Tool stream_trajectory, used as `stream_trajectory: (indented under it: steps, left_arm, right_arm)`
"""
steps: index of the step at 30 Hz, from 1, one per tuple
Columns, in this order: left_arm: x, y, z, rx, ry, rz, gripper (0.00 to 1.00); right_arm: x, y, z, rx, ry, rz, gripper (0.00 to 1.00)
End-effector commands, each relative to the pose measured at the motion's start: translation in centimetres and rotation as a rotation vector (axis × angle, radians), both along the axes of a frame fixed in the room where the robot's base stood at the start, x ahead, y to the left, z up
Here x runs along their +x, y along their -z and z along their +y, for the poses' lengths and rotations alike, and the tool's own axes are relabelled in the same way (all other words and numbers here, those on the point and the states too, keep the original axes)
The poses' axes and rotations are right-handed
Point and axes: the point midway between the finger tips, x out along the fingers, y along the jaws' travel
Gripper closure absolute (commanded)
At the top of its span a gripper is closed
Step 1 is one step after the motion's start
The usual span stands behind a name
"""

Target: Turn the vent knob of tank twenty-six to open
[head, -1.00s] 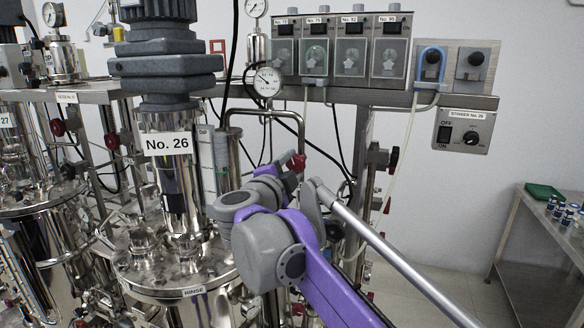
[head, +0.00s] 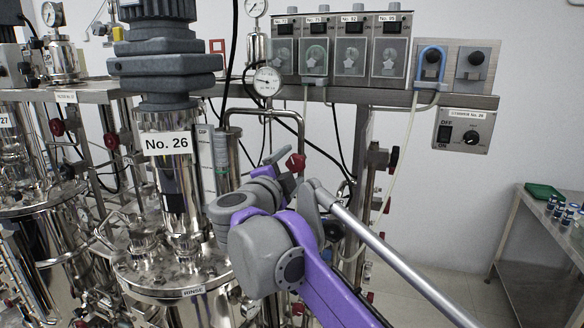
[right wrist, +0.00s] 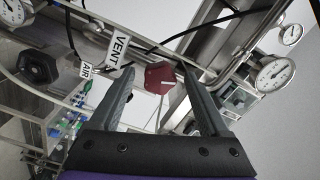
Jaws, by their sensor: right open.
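The vent knob (right wrist: 160,77) of tank No. 26 is dark red with a white pointer line. A "VENT" label (right wrist: 119,53) is beside it in the right wrist view. The knob also shows in the head view (head: 296,162), to the right of the steel tank (head: 180,285) marked "No. 26". My right gripper (right wrist: 156,74) is open, and the knob appears between its fingertips in the wrist view. I cannot tell whether a finger touches it. In the head view the right gripper (head: 283,166) is partly hidden by its own wrist. My left gripper is not in view.
A black knob (right wrist: 38,68) with an "AIR" label (right wrist: 86,70) is near the vent knob. A pressure gauge (head: 267,81) and bent steel pipe (head: 270,112) rise behind the gripper. Pump units (head: 350,50) stand above. A steel table (head: 510,250) is at far right.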

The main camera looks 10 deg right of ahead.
Motion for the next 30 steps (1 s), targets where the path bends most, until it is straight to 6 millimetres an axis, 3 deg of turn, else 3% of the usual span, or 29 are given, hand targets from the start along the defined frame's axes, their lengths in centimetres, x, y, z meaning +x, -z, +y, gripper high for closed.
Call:
stream_trajectory:
  steps: [9, 15, 30]
  left_arm:
    - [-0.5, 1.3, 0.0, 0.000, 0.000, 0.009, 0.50]
    - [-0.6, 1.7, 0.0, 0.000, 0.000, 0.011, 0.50]
    - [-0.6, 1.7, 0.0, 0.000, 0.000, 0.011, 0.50]
  right_arm:
    - [-5.2, 0.2, 3.6, 0.001, -0.005, 0.002, 0.20]
    - [-7.5, 0.1, 5.1, 0.000, -0.002, 0.001, 0.20]
    - [-8.2, 0.0, 5.5, 0.000, 0.001, 0.000, 0.20]
